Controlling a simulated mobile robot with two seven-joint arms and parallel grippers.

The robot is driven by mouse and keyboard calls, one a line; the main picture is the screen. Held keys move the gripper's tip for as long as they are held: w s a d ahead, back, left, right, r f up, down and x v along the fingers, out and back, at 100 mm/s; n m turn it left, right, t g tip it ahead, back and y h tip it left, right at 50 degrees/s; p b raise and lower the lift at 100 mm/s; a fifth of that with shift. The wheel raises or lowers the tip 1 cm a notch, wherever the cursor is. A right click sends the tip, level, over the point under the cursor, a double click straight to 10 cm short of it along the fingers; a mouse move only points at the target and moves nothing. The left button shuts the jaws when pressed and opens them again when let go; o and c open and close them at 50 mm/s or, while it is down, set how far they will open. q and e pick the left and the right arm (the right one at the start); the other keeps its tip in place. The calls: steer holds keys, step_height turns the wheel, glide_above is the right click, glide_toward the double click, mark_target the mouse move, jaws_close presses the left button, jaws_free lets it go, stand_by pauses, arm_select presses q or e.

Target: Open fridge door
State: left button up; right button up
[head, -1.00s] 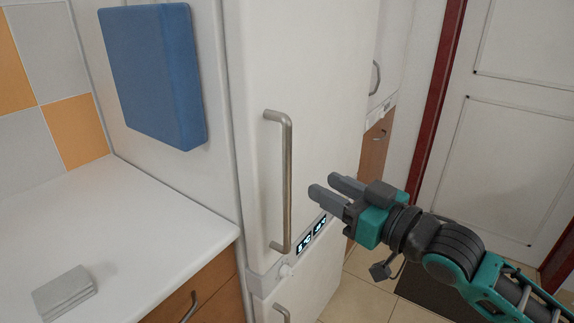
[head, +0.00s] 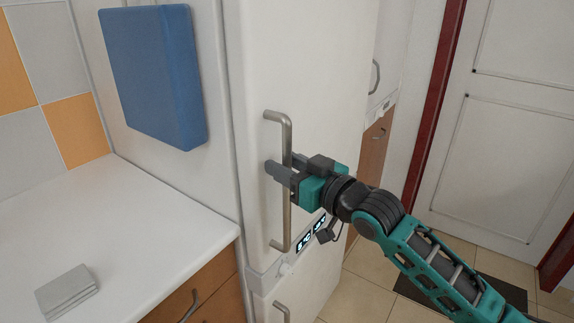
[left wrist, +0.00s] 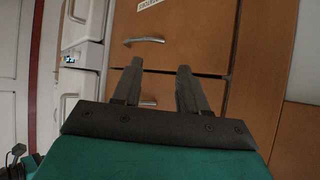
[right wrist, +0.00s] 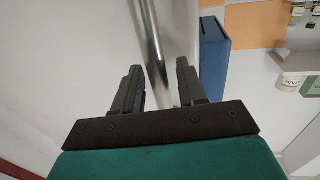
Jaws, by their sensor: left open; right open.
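The white fridge door (head: 300,75) is shut and carries a long vertical metal handle (head: 286,220). My right gripper (head: 277,168) is open at about the middle of the handle, with its fingers on either side of the bar. In the right wrist view the handle (right wrist: 152,50) runs between the two open fingers (right wrist: 158,80). Contact with the bar cannot be told. My left gripper (left wrist: 158,78) is open and empty, in front of wooden drawers (left wrist: 185,35) with metal handles; it does not show in the head view.
A white counter (head: 130,225) with a small grey block (head: 67,292) stands left of the fridge. A blue panel (head: 155,75) hangs on the fridge's side. A lower door handle (head: 281,311) and small display (head: 305,240) are below. Tiled floor lies at right.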

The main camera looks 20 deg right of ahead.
jaws_close()
steer(key=shift+s+d, duration=0.1)
steer(key=shift+s, duration=0.05)
stand_by(0.6)
